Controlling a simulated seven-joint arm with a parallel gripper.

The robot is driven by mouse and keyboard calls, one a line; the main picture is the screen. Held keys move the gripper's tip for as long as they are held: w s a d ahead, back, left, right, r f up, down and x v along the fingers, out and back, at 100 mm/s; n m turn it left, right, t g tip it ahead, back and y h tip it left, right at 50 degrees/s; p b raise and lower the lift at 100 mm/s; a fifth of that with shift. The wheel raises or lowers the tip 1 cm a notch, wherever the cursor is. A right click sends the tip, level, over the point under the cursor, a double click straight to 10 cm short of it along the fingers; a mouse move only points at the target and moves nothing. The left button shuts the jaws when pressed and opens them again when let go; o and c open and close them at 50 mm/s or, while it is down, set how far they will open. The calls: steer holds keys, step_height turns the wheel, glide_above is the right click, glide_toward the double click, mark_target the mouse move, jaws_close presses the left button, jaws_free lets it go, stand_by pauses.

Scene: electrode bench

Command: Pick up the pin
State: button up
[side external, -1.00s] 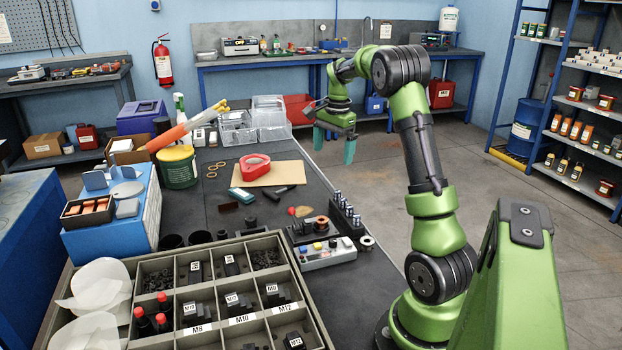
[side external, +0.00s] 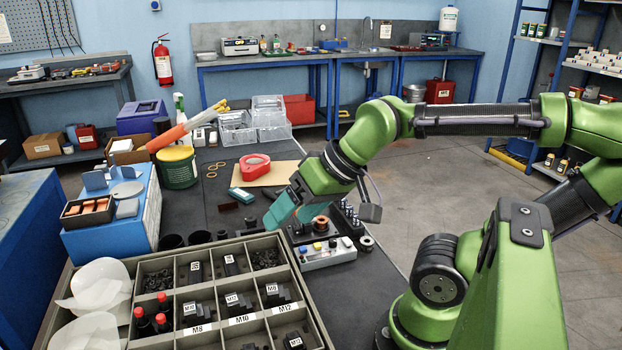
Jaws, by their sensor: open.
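My gripper (side external: 294,212) reaches down over the bench in the side view, its teal fingers apart with nothing seen between them. Several upright pins with pale tops (side external: 350,212) stand in a dark rack just right of the fingers, partly hidden by my wrist. I cannot tell which one is the task's pin. Beside the fingers is a dark fixture with a copper-coloured ring (side external: 320,223). Whether the fingers touch anything is hard to tell.
A grey control box with coloured buttons (side external: 327,256) sits in front of the fingers. A compartment tray (side external: 215,338) fills the near bench. The dark mat at left (side external: 195,212) has free room.

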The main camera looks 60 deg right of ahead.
steer(key=c, duration=0.4)
steer(key=w+d+f+m+g+h, duration=0.1)
steer(key=w+d+f+m, duration=0.15)
steer(key=d+m, duration=0.65)
steer(key=w+d+f+m+g+h, duration=0.1)
steer(key=w+d+m+g, duration=0.3)
steer(key=d, duration=0.9)
steer(key=s+d+f+m+t, duration=0.1)
steer(key=s+d+m, duration=0.1)
steer(key=d+m, duration=0.8)
steer(key=s+d+f+m+t, duration=0.1)
steer(key=s+d+m, duration=0.1)
steer(key=d+m, duration=0.85)
steer(key=shift+h, duration=0.3)
steer(key=x, duration=0.7)
steer(key=a+x, duration=0.1)
steer(key=x, duration=0.3)
steer(key=shift+x, duration=2.55)
